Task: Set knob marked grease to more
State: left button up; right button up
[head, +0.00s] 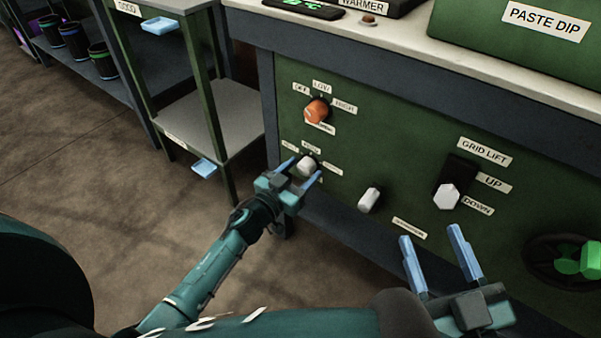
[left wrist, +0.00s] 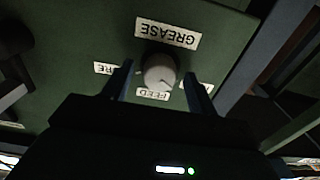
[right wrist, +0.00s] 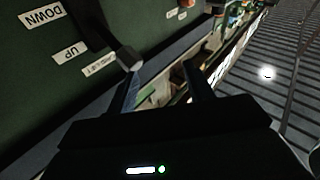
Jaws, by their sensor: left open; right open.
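The grease knob (head: 307,166) is a round whitish knob on the green panel, below the orange knob. In the left wrist view the knob (left wrist: 159,72) shows beside a GREASE label (left wrist: 167,33), a FEED label (left wrist: 150,95) and a partly hidden label ending in RE (left wrist: 104,69). My left gripper (head: 301,171) is open, its blue fingers on either side of the knob; I cannot tell whether they touch it. My right gripper (head: 441,256) is open and empty, in front of the panel below the grid lift switch.
An orange knob (head: 316,111), a white switch (head: 369,200) and the grid lift lever (head: 446,196) are on the same panel. A shelf rack (head: 212,125) stands left of the panel.

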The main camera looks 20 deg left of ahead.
pick_arm(q)
jog(key=shift+c, duration=0.5)
jog(key=c, duration=0.9)
